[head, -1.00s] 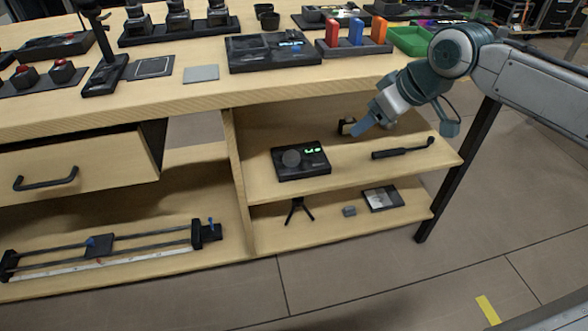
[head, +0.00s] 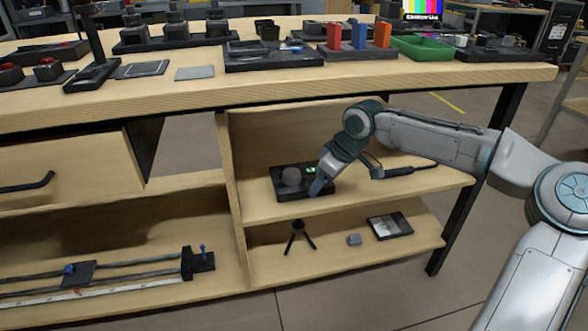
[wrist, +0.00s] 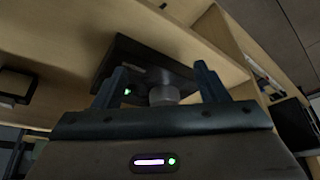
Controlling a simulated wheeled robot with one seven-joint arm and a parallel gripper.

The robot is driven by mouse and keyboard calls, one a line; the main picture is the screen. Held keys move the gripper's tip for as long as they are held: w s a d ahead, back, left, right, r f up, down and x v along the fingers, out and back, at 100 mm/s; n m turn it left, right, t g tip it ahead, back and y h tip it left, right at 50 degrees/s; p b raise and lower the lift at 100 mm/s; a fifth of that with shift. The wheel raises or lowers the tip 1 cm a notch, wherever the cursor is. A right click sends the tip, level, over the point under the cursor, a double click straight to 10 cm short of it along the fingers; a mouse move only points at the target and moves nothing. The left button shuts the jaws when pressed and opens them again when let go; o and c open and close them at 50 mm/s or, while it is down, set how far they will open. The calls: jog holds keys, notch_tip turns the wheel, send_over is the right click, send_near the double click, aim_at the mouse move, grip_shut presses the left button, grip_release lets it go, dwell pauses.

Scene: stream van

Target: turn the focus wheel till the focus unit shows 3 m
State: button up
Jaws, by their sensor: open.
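The focus unit (head: 282,195) is a black box on the upper shelf under the counter, with a round grey focus wheel (head: 291,176) on its left and a small green display on its right. The display is partly covered by my arm and too small to read. My gripper (head: 316,187) is at the unit's right front side. In the wrist view the two fingers (wrist: 160,88) stand apart, with the grey wheel (wrist: 163,96) showing between them, nearer the right finger. The unit's dark body (wrist: 140,62) lies beyond them. I cannot tell whether a finger touches the unit.
A black handled tool (head: 410,169) lies on the same shelf, right of my gripper. The shelf below holds a small tripod (head: 298,238), a grey block (head: 354,239) and a framed tray (head: 372,229). The counter edge overhangs above; a divider (head: 231,170) stands left of the unit.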

aim_at(292, 172)
jog(key=w+a+p, duration=0.1)
jog(key=a, duration=0.1)
jog(key=w+a+p, duration=0.1)
jog(key=w+a, duration=0.1)
jog(key=a, duration=0.1)
jog(key=w+a+p, duration=0.1)
jog(key=w+a, duration=0.1)
jog(key=a, duration=0.1)
jog(key=shift+w+r+p, duration=0.1)
jog(key=shift+r+p, duration=0.05)
jog(key=shift+p, duration=0.2)
jog(key=shift+w+f, duration=0.15)
jog(key=shift+f, duration=0.55)
jog(key=c, duration=1)
